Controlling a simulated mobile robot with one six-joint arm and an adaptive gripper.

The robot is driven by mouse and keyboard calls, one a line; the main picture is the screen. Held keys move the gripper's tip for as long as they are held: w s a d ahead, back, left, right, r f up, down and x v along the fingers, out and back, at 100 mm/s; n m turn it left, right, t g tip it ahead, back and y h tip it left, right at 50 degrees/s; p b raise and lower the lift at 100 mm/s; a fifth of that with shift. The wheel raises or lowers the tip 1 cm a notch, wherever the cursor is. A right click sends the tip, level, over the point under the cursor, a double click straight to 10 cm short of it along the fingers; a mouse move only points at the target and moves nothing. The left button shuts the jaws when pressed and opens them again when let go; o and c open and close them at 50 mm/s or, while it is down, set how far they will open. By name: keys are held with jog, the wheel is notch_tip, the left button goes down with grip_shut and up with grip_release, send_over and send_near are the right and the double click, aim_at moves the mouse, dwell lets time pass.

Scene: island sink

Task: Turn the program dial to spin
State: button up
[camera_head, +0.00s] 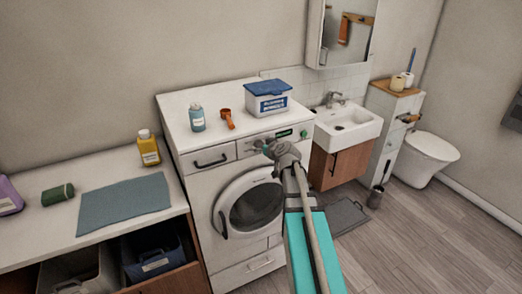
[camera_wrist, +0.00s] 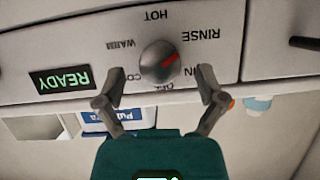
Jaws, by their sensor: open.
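The program dial (camera_wrist: 160,60) is a round grey metal knob on the washing machine's white front panel (camera_wrist: 100,38). The wrist view shows the panel upside down. The dial's red mark points to the right and slightly up, toward the RINSE label (camera_wrist: 201,35). HOT and WARM are readable; the cold, off and spin labels are partly covered. My gripper (camera_wrist: 161,79) is open, with one fingertip on each side of the dial's lower edge; I cannot tell whether they touch it. In the head view my gripper (camera_head: 270,148) is at the panel and hides the dial.
A lit READY display (camera_wrist: 60,80) is beside the dial. On the washing machine (camera_head: 180,104) stand a powder box (camera_head: 268,98), an orange scoop (camera_head: 227,118) and a blue bottle (camera_head: 197,119). A sink (camera_head: 348,124) is to the right.

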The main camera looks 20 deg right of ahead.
jog(key=shift+x, duration=0.9)
jog(key=c, duration=1.1)
jog(key=shift+c, duration=0.2)
